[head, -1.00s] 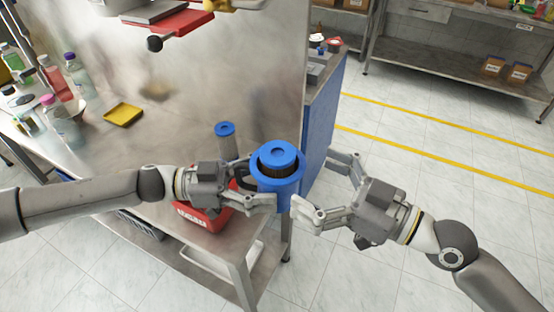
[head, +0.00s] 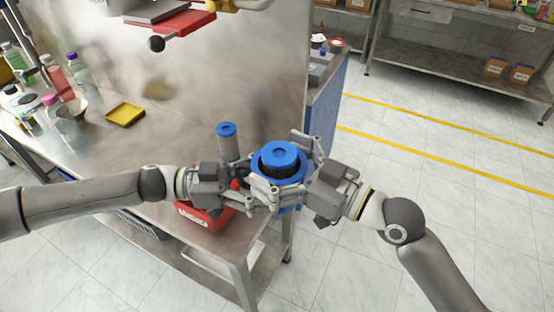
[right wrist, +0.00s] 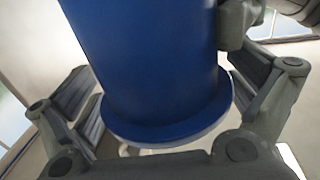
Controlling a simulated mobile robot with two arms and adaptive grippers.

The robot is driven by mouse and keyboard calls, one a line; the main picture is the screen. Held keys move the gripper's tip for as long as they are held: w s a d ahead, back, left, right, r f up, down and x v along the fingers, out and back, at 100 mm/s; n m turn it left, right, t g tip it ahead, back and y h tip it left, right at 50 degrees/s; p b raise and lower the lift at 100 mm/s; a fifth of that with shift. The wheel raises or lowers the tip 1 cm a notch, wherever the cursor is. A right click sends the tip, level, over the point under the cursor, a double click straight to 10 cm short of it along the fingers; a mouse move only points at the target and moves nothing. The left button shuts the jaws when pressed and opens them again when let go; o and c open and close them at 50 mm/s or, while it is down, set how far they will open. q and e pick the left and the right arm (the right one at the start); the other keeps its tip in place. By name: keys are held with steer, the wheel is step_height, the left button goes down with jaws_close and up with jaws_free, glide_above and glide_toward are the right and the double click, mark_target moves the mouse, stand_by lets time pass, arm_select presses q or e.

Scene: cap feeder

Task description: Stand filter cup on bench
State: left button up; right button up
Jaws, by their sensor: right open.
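The blue filter cup (head: 290,182) is upright, with a round blue cap (head: 280,153) over a dark ribbed band inside its rim. It is by the bench's front right corner, seemingly held above it. My left gripper (head: 257,188) reaches it from the left and appears shut on it; the other gripper partly hides this. My right gripper (head: 283,167) is open, with its fingers on either side of the cup. In the right wrist view the cup's blue wall (right wrist: 150,65) and flared lower rim fill the space between the open fingers; part of another finger touches the cup at upper right.
A red box (head: 203,217) is at the bench's front edge, below my left gripper. A grey cylinder with a blue top (head: 227,140) stands behind. A yellow tray (head: 125,113) and several bottles are at left. A blue-sided cabinet (head: 325,115) is at right.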

steer(key=c, duration=0.9)
arm_select(q)
steer(key=o, duration=0.6)
arm_select(e)
steer(key=shift+c, duration=1.3)
arm_select(q)
steer(key=o, duration=0.5)
steer(key=shift+o, duration=0.4)
steer(key=shift+a, duration=0.15)
